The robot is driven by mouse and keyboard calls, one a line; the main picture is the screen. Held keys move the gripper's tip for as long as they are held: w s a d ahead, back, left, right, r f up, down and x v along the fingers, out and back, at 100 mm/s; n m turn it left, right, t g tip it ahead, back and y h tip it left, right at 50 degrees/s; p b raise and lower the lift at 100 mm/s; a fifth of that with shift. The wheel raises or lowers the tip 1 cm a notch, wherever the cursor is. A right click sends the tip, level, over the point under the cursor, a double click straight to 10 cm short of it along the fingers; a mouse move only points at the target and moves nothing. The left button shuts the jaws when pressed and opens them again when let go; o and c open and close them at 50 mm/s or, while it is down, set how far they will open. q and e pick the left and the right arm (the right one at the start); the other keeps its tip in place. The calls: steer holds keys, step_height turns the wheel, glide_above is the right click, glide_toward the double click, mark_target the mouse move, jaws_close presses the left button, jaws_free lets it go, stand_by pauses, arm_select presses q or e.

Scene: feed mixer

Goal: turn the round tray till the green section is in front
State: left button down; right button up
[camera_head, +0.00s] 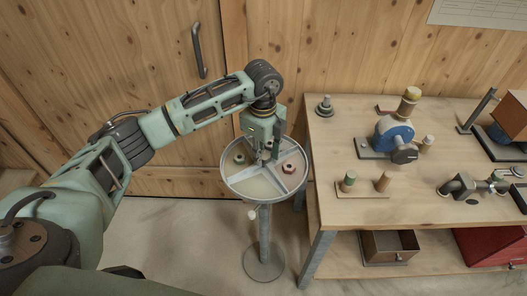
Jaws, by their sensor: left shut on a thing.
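The round tray (232,184) is a pale grey metal dish with divider walls, set on a post beside the workbench. Its front-left section looks pale beige and bare. A dark nut-like piece (239,157) lies in the left section and a reddish-brown one (289,168) in the right section. No section is clearly green; the back is partly hidden by my gripper. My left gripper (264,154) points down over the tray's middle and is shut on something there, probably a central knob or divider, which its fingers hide. My right gripper is not in view.
The wooden workbench (330,205) stands close on the right, with a blue round device (395,135), pegs on a board (361,191) and a metal fitting (470,186). An open box (390,246) sits on its lower shelf. A wooden door with a handle (198,50) is behind.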

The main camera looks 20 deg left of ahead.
arm_select(q)
steer(key=shift+s+f+n, duration=0.1)
steer(key=shift+s+n, duration=0.05)
steer(key=shift+n, duration=0.95)
steer(key=shift+f+n, duration=0.1)
steer(key=shift+n, duration=0.3)
steer(key=shift+s, duration=0.1)
steer(key=c, duration=1.5)
jaws_free()
steer(key=shift+o, duration=0.2)
steer(key=shift+r, duration=0.2)
steer(key=shift+r, duration=0.45)
step_height(320, 180, up, 11)
